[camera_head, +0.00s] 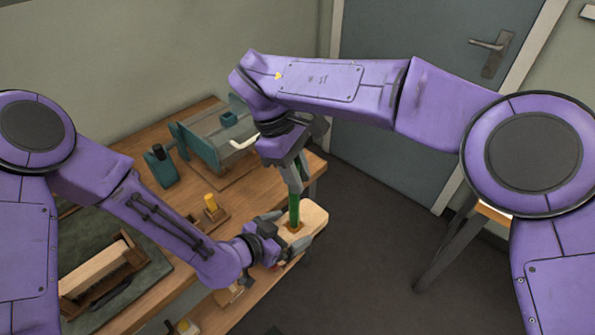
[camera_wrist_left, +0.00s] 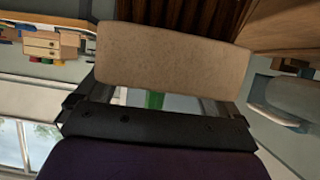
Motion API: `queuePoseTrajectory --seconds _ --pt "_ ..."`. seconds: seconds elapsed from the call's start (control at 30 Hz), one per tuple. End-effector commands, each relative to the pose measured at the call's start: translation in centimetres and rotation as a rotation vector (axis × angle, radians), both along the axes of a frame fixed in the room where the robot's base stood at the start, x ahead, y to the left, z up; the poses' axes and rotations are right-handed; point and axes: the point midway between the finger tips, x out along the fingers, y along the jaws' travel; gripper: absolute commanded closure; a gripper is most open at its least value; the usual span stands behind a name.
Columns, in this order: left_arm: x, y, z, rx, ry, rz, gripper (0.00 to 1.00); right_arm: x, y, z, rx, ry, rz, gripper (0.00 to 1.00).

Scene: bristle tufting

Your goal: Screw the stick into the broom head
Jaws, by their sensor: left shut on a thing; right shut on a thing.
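The broom head (camera_head: 313,217) is a pale wooden block past the table's right edge. My left gripper (camera_head: 279,238) is shut on its near side; the block also shows large in the left wrist view (camera_wrist_left: 172,57). The green stick (camera_head: 294,211) stands roughly upright with its lower end at a dark spot on the block's top. How deep it sits in the hole cannot be told. My right gripper (camera_head: 293,178) is shut on the stick's upper part, above the block. A bit of green stick shows below the block in the left wrist view (camera_wrist_left: 154,99).
Open floor (camera_head: 375,225) lies to the right, before a grey door (camera_head: 420,90).

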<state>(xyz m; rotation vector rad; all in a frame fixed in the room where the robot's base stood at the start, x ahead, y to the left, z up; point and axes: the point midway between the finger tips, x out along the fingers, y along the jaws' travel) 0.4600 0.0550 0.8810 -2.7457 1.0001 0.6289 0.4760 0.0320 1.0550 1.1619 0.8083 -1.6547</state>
Motion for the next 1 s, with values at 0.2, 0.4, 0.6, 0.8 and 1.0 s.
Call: queuePoseTrajectory --seconds 0.2,0.4,0.6,0.8,1.0 --pt "0.01 -0.03 0.05 -0.001 -0.001 0.0 0.9 -0.25 0.25 0.01 0.004 0.008 -0.529 1.0" --pt "-0.02 -0.04 0.05 -0.001 0.0 -0.001 0.9 -0.36 0.45 0.05 -0.001 0.007 -0.793 1.0" --pt "-0.03 -0.04 0.03 0.0 0.0 -0.002 0.9 -0.37 0.47 0.05 -0.003 0.005 -0.814 1.0" --pt "-0.03 -0.04 0.02 0.0 0.0 -0.001 0.9 -0.37 0.46 0.04 -0.003 0.005 -0.811 0.49" --pt "0.0 -0.03 0.05 -0.001 0.0 -0.001 0.9 -0.38 0.46 0.02 -0.004 0.004 -0.81 0.49"
